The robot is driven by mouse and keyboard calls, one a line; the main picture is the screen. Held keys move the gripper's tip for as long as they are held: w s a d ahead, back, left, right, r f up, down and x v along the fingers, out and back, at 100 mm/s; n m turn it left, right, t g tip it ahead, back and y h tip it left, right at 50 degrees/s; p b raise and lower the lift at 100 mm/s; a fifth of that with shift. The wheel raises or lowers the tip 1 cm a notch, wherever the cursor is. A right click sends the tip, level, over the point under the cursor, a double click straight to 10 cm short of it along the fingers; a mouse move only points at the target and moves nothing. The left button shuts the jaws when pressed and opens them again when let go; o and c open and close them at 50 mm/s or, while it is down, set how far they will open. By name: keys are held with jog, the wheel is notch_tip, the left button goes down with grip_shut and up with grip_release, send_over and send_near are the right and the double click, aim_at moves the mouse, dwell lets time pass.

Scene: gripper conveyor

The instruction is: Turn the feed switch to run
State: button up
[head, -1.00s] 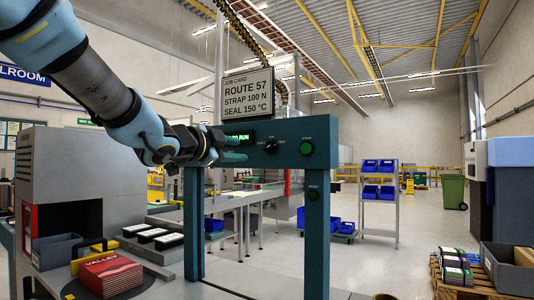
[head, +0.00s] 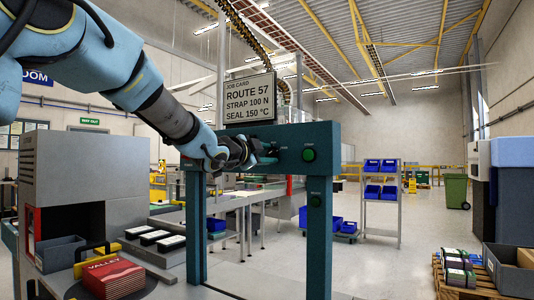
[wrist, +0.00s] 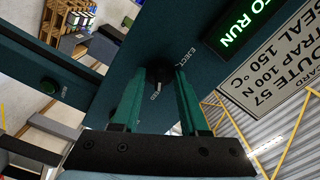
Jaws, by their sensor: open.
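The feed switch (wrist: 160,73) is a small black knob on the teal crossbar panel, seen in the wrist view. White lettering beside it reads "EJECT" on one side; another label is partly hidden. My gripper (wrist: 158,84) has two teal fingers, open, with their tips close to the panel on either side of the knob. I cannot tell whether they touch it. In the head view my gripper (head: 264,151) is at the crossbar and hides the switch.
A lit green display (wrist: 238,22) ending in "TO RUN" and a job card sign (head: 249,97) are close to the switch. A table with red booklets (head: 113,278) is at the lower left.

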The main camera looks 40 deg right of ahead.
grip_shut()
dwell(0.3)
jog(key=shift+n, duration=0.4)
jog(key=n+p, duration=0.2)
jog(key=n, duration=0.3)
jog(key=shift+n+p, duration=0.3)
jog(key=shift+p, duration=0.1)
jog(key=n+p, duration=0.2)
jog(key=n, duration=0.3)
jog(key=shift+f, duration=0.1)
jog(key=shift+n, duration=0.3)
grip_release()
